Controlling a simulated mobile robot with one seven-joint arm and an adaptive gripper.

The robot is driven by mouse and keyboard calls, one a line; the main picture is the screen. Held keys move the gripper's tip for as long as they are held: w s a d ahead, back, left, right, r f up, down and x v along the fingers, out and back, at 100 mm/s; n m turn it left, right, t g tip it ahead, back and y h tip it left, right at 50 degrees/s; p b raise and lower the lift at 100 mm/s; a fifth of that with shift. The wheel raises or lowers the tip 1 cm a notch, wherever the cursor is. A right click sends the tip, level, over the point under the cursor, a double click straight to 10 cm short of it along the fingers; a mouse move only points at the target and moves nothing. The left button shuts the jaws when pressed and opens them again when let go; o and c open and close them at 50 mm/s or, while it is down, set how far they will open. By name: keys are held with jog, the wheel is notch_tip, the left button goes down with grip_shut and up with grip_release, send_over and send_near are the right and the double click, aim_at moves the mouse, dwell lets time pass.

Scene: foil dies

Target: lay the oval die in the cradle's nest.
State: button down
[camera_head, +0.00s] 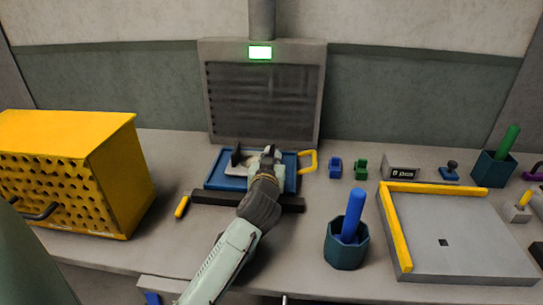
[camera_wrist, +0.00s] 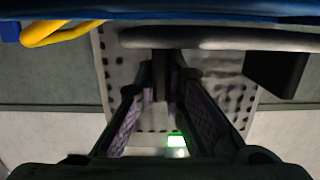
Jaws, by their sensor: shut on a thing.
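My gripper (camera_head: 268,153) is low over the blue tray (camera_head: 221,184), in front of the vented grey panel. In the wrist view, my gripper (camera_wrist: 163,80) is shut on a dark upright stem. The stem joins a grey plate with rounded ends, which looks like the oval die (camera_wrist: 225,38). The die lies close to the blue tray (camera_wrist: 200,14); I cannot tell whether they touch. In the head view my gripper hides much of the die, and the nest is not clearly visible. A dark block (camera_head: 237,156) stands left of my gripper.
A yellow perforated box (camera_head: 110,185) stands left. A teal cup (camera_head: 346,248) and a grey plate with yellow edging (camera_head: 465,235) are to the right.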

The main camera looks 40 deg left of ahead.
jog(key=c, duration=1.7)
grip_release()
jog(key=shift+f, duration=0.15)
jog(key=shift+r, duration=0.5)
jog(key=b+v, duration=0.1)
jog(key=v, duration=1.1)
jog(key=shift+r+b, duration=0.15)
jog(key=shift+b, duration=0.25)
